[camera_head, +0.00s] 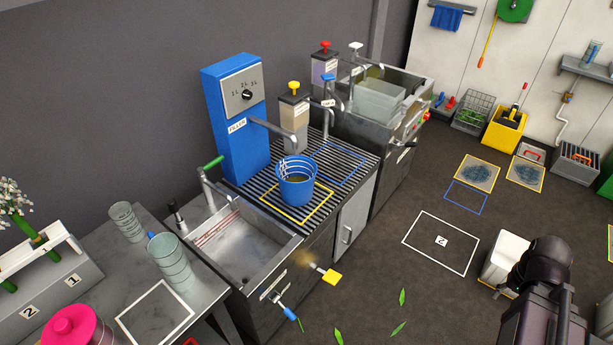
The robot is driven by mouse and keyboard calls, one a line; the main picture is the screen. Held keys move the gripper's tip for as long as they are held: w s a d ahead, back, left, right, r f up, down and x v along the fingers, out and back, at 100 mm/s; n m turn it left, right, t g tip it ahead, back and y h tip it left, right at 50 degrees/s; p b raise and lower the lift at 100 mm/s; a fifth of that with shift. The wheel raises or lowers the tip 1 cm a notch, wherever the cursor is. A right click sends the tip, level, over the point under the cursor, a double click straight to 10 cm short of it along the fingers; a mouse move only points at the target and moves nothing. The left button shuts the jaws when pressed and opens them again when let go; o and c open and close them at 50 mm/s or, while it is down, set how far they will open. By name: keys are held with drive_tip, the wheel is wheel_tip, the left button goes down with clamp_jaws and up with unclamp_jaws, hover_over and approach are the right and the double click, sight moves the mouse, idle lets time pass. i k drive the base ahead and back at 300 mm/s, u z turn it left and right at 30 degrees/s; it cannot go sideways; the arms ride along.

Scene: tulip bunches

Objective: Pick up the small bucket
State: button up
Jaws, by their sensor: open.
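A blue bucket (296,188) with pale marks on its inner wall stands upright on the slatted drain grate (248,187), inside a yellow outlined square and near the spout of the blue filler. It looks to hold some dark liquid. I cannot tell for sure which one is called the small bucket. A dark part of my arm shows at the bottom right, away from all of them. My gripper's fingers do not show.
The blue filler (236,125) and a grey dispenser (294,120) stand behind the grate. A steel sink (242,248) lies in front-left. A yellow pedal (331,277) and blue-handled lever (289,313) stick out in front. Floor around the white outlined square (418,226) is mostly clear.

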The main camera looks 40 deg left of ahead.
sight(296, 174)
drive_tip(key=i, duration=1.35)
drive_tip(key=z, duration=0.05)
drive_tip(key=k, duration=0.15)
drive_tip(key=u, duration=2.65)
drive_tip(key=i, duration=0.1)
drive_tip(key=u, duration=0.2)
